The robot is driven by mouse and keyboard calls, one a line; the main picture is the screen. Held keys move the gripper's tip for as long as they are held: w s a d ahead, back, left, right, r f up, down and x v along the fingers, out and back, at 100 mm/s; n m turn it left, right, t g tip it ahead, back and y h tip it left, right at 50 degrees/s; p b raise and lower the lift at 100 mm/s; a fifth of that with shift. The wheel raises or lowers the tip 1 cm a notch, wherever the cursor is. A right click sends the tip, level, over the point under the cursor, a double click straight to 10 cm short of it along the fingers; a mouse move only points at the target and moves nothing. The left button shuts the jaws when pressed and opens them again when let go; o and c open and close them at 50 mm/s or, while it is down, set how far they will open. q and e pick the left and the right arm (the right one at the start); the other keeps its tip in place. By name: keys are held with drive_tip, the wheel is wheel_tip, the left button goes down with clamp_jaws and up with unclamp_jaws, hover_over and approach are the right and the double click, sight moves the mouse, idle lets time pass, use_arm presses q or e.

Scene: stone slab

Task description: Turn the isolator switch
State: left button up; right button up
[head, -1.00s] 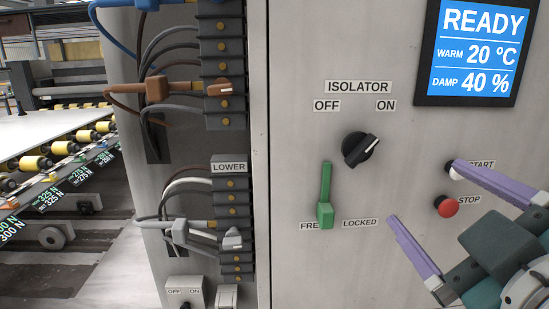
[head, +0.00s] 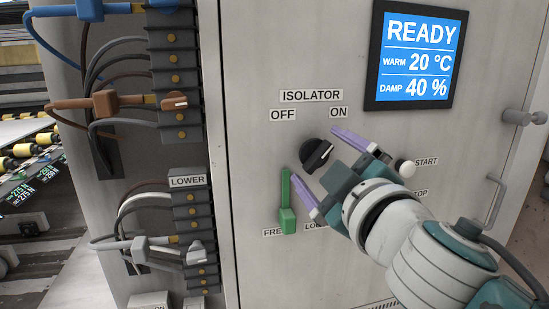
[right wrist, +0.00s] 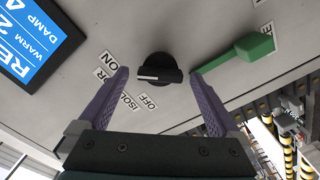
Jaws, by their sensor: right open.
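The isolator switch (head: 316,155) is a black rotary knob with a white pointer line on a grey cabinet door, below the ISOLATOR label (head: 311,96). Its line points up and right, toward the ON label (head: 338,112); OFF (head: 283,114) is at its upper left. My right gripper (head: 319,151) is open with purple fingers, one on each side of the knob in the picture. In the right wrist view the knob (right wrist: 160,70) shows between the spread fingertips, with gaps on both sides; I see no contact. My left gripper is out of view.
A green lever (head: 286,205) stands upright left of the lower finger, by the FREE and LOCKED labels. A white START button (head: 405,168) is right of the gripper; the STOP button is hidden. A blue READY screen (head: 420,50) is above. Cables and terminals (head: 190,210) are left.

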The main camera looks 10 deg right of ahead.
drive_tip(key=c, duration=1.4)
